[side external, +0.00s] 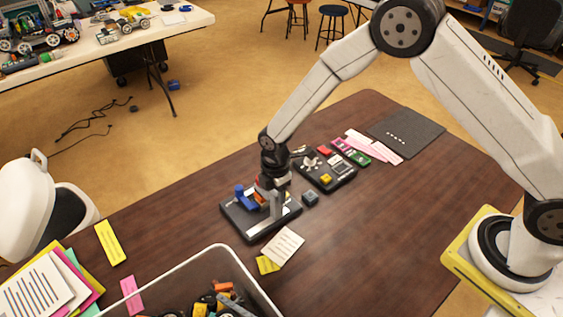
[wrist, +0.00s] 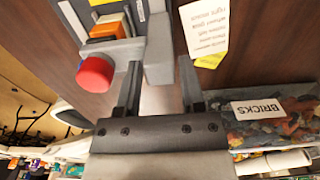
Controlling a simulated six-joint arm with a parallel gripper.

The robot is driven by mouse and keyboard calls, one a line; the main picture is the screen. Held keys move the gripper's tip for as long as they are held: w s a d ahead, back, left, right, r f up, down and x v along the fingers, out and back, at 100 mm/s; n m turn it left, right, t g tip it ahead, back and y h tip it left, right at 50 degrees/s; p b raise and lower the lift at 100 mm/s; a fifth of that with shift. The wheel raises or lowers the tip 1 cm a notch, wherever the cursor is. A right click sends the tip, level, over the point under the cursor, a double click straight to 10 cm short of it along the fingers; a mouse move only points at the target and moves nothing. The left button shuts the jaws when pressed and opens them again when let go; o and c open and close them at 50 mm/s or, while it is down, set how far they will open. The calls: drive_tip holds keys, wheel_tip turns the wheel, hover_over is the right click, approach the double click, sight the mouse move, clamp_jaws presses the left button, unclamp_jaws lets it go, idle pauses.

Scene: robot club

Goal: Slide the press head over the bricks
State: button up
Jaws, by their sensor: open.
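The press (side external: 240,228) is a dark base plate on the table in the side view, with a blue part (side external: 244,199) on its left and a grey upright block (side external: 277,206) on its right. Orange bricks (wrist: 107,27) sit beside a grey ledge in the wrist view, with a red knob (wrist: 95,73) close by. My gripper (wrist: 160,66) is open, its fingers on either side of a light grey block (wrist: 158,48), seemingly the press head. I cannot tell whether they touch it. In the side view my gripper (side external: 273,183) is over the press and partly hides it.
A dark tray with small parts (side external: 326,175) and a small grey cube (side external: 310,198) lie right of the press. Paper notes (side external: 283,246) lie in front. A bin of bricks (side external: 215,258) stands at the front edge.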

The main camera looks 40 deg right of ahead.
drive_tip(key=shift+r, duration=2.85)
drive_tip(key=shift+s+d+r+m, duration=0.15)
drive_tip(key=shift+d+r+m, duration=0.15)
drive_tip(key=shift+d+r, duration=0.05)
drive_tip(key=s+d+r+m+t, duration=0.1)
drive_tip(key=s+d+r+m, duration=0.3)
drive_tip(key=s+d+m, duration=0.3)
drive_tip(key=s+d+r+m+t, duration=0.1)
drive_tip(key=s+d+r+m, duration=0.4)
drive_tip(key=s+m, duration=0.4)
drive_tip(key=shift+s+d+r+m+t, duration=0.2)
drive_tip(key=shift+d+m+t, duration=0.1)
drive_tip(key=shift+d+m, duration=0.5)
